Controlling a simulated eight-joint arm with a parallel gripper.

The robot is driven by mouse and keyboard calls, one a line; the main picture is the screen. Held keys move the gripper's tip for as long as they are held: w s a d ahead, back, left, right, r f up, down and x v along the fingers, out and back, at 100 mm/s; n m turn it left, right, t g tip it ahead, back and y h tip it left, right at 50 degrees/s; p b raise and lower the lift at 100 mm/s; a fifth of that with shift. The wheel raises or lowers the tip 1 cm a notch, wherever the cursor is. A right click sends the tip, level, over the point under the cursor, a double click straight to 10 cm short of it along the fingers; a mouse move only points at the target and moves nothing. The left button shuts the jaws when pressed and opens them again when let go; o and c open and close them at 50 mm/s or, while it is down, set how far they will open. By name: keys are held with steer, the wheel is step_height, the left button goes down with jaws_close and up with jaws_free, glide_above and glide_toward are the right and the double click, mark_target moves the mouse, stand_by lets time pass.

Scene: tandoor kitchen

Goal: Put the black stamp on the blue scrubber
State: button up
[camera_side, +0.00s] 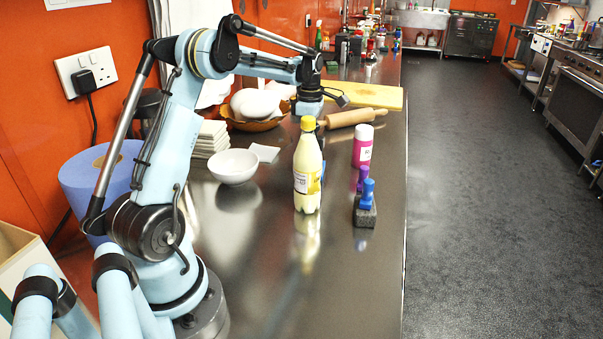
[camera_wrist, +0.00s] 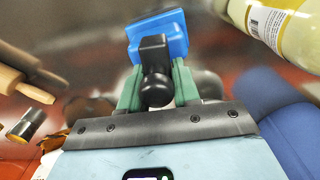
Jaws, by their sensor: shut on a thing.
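The black stamp (camera_wrist: 156,88), with a rounded knob, is between the green fingers of my gripper (camera_wrist: 157,76) in the wrist view. My gripper is shut on it. The blue scrubber (camera_wrist: 159,35) shows as a blue block just beyond the stamp, lined up with it. I cannot tell from this angle whether the two touch. In the side view my wrist is over the counter behind the yellow-capped bottle (camera_side: 307,170), which hides most of my gripper and the stamp.
A pink bottle (camera_side: 362,147), rolling pin (camera_side: 350,118) and white bowl (camera_side: 233,167) are around. A blue paper roll (camera_side: 88,185) is at left. The front counter is clear.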

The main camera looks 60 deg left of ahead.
steer(key=shift+f, duration=0.1)
steer(key=o, duration=1.1)
steer(key=shift+c, duration=0.2)
